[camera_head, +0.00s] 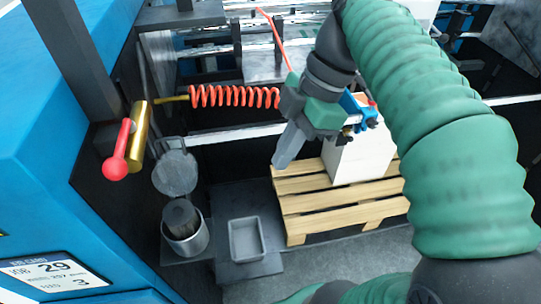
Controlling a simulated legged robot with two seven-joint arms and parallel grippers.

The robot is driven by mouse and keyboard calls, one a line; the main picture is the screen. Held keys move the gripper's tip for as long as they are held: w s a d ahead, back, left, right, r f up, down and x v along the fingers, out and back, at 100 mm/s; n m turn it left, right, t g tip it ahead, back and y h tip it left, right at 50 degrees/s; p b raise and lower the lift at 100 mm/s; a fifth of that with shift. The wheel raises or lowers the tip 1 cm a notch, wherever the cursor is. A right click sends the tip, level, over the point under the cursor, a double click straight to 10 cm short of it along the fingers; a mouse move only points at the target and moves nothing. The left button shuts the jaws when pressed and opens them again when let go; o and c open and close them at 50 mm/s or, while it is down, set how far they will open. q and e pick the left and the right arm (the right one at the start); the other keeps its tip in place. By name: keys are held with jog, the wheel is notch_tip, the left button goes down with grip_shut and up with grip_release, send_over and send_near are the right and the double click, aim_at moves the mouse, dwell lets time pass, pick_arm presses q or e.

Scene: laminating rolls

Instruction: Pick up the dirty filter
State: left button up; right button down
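A dark cylinder (180,218), which looks like the dirty filter, stands inside an open round metal housing (188,244) at the lower left. The housing's round grey lid (175,172) is tipped up behind it. My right gripper (290,148) hangs from the green arm above the front left of the pallet, up and to the right of the housing and apart from it. One grey finger shows pointing down; nothing is clearly held, and its opening cannot be made out. My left gripper is not in view.
An empty grey tray (232,241) sits right of the housing. A wooden pallet (300,205) carries a white box (360,158). A gold cylinder with a red-knobbed lever (115,166) and a coiled red hose (235,96) are above. A blue machine (35,150) fills the left.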

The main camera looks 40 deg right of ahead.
jog(key=shift+d, duration=0.1)
jog(key=c, duration=2)
grip_release()
jog(key=shift+d, duration=0.1)
jog(key=shift+c, duration=0.2)
jog(key=o, duration=1.6)
